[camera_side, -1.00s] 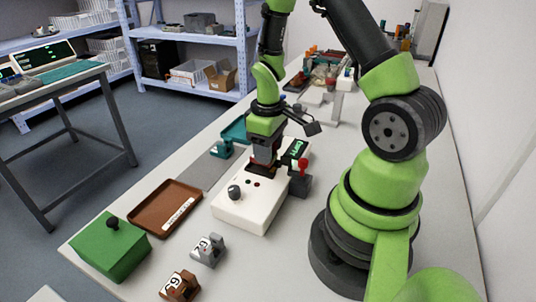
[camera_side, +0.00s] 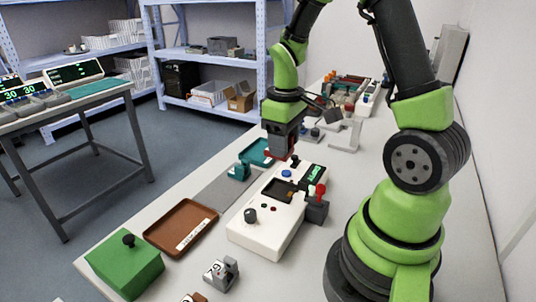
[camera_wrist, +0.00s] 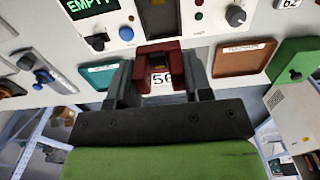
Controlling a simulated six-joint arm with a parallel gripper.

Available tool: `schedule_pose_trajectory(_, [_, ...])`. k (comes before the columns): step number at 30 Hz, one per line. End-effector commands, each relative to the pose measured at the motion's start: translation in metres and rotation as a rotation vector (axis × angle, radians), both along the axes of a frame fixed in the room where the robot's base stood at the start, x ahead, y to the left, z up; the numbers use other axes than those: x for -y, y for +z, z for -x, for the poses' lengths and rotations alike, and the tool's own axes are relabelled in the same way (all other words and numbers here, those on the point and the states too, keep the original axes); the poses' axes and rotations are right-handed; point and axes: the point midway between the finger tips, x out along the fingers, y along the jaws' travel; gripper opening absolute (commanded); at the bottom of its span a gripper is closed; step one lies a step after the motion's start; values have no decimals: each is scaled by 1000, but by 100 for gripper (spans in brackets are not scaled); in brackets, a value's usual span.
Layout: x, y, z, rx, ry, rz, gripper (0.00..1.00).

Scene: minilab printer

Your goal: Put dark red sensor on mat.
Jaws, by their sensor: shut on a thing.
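My gripper (camera_side: 280,150) is shut on the dark red sensor (camera_side: 282,154) and holds it in the air above the far end of the white device. In the wrist view the dark red sensor (camera_wrist: 160,53) sits between the fingers, with a "56" label facing the camera. The grey mat (camera_side: 214,196) lies flat to the left of the white device, between the brown tray and the teal tray. The mat's middle looks bare. My gripper and the sensor are apart from it, up and to its right.
The white device (camera_side: 250,236) has knobs, buttons and a green display (camera_side: 315,170); a red-knobbed lever (camera_side: 320,190) stands on its right. The brown tray (camera_side: 180,228) and green box (camera_side: 125,266) are nearer.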

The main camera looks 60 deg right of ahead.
Motion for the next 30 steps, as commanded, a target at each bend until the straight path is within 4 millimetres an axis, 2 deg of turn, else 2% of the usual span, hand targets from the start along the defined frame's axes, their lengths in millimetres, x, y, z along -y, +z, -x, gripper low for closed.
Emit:
schedule_pose_trajectory(5, [-4,-8,-43,-1,9,1,23])
schedule_pose_trajectory(9, [-15,-18,-85,-1,9,1,23])
schedule_pose_trajectory(15, [-35,-30,-127,-2,5,0,23])
schedule_pose_trajectory(20, [-44,-38,-141,-2,1,-1,23])
schedule_pose_trajectory(27, [-45,-81,-142,-4,-1,-1,23])
schedule_pose_trajectory(30, [-45,-91,-143,-1,0,0,23])
